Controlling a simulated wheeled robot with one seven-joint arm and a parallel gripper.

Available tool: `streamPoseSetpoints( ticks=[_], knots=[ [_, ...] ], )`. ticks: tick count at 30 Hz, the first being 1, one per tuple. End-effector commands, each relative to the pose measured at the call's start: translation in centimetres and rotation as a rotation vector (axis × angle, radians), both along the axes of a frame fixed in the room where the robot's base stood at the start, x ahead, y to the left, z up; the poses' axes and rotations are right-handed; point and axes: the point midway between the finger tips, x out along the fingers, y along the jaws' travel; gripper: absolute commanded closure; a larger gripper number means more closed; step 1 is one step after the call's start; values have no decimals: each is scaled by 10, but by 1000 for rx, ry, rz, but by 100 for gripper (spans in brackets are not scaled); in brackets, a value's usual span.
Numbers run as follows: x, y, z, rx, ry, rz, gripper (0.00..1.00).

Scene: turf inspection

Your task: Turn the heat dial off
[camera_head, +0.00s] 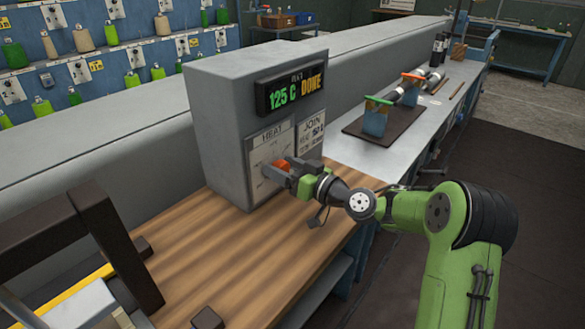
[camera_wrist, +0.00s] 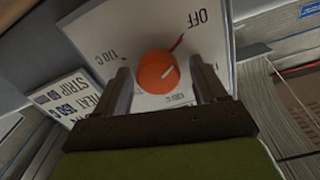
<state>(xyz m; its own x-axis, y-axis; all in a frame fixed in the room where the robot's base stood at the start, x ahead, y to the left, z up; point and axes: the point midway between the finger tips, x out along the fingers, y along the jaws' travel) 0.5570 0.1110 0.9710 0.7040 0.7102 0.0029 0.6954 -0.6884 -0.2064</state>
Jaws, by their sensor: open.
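A thin red mark (camera_wrist: 178,42) lies between the dial and OFF. In the head view the dial (camera_head: 282,165) shows partly behind my gripper (camera_head: 281,173), on the front of a grey box (camera_head: 222,130). My gripper is open, with one finger on each side of the dial; I cannot tell whether they touch it.
A display (camera_head: 290,91) on the box reads 125 C DONE. A JOIN panel (camera_head: 312,133) is right of the dial. The wooden bench top (camera_head: 225,255) is clear below the box. A dark mat (camera_head: 385,138) with blue holders lies beyond. A dark frame (camera_head: 115,245) stands front left.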

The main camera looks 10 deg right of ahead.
Motion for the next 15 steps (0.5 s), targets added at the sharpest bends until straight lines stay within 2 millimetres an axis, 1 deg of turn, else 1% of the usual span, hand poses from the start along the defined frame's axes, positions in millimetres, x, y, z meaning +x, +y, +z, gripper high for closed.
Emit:
streamPoseSetpoints(
  ticks=[2, 5, 9, 15],
  knots=[
    [-6, -9, 0, -1, 3, -4, 29],
    [-23, -27, 0, 0, 5, -7, 29],
    [-51, -56, 0, 0, 4, -10, 29],
    [-89, -93, 1, 1, 2, -7, 29]
  ],
)
